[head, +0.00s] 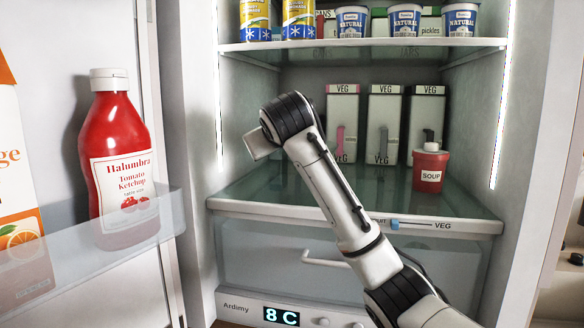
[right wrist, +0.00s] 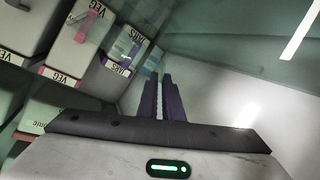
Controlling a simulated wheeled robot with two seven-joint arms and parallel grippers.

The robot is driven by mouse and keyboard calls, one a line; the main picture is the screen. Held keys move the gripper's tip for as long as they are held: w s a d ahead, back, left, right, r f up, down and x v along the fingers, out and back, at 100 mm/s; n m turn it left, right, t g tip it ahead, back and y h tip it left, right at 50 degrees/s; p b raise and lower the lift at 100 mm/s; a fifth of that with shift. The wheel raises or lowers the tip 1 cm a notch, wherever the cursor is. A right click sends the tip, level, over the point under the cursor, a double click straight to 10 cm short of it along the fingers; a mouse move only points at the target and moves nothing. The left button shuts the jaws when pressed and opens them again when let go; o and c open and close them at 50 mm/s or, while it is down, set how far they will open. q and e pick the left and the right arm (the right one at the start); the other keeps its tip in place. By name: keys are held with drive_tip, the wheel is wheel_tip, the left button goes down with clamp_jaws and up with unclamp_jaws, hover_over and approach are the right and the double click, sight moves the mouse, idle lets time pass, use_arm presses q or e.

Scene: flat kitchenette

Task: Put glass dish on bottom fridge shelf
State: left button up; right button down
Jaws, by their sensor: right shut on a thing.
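My right gripper (right wrist: 161,78) is inside the open fridge, with its two dark fingers close together in the right wrist view. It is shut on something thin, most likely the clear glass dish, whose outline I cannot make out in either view. In the head view my right arm reaches in from the lower right, and its fingers are hidden behind the wrist. The bottom fridge shelf (head: 400,198) is a greenish glass plate above the drawer, with bare room at its front and left. My left gripper is not in view.
Several white VEG cartons (head: 384,125) stand at the back of the bottom shelf, with a red SOUP container (head: 430,168) at right. The upper shelf (head: 390,42) holds cans and yogurt tubs. A ketchup bottle (head: 122,165) stands in the open door's rack (head: 150,222).

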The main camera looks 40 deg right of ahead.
sight(278, 182)
drive_tip(key=shift+f, duration=0.95)
wheel_tip(278, 182, down, 3)
drive_tip(key=shift+f, duration=0.3)
drive_tip(key=c, duration=1.9)
unclamp_jaws()
drive_tip(key=shift+f, duration=0.1)
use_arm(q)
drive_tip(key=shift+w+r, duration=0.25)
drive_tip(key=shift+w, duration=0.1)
